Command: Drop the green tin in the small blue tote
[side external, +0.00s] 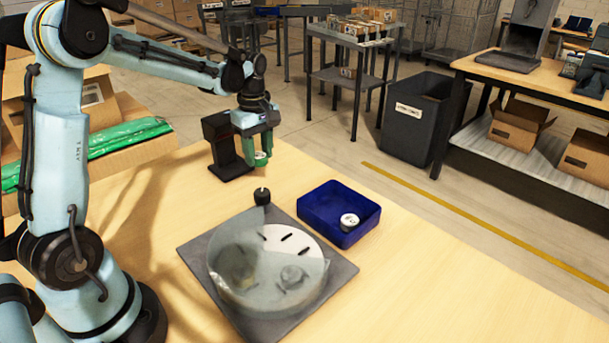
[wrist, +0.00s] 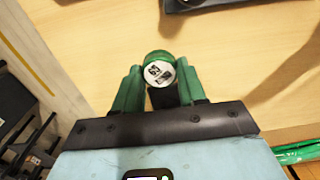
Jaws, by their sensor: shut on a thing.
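The green tin (wrist: 160,56) has a white label with dark marks on its end, and in the wrist view it sits between the two green fingers of my gripper (wrist: 158,76). In the side external view my gripper (side external: 261,150) is shut on the tin (side external: 261,159), beside a black stand and left of and behind the tote. The small blue tote (side external: 318,206) stands on the table, open at the top. A round white-topped thing (side external: 349,220) lies inside it; its sides are mostly hidden.
A grey square base (side external: 335,283) carries a round white slotted disc under a clear, partly open cover (side external: 235,262), left of the tote. A black knob (side external: 262,197) stands behind it. The black stand (side external: 222,142) is close to my gripper. The table is clear at right front.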

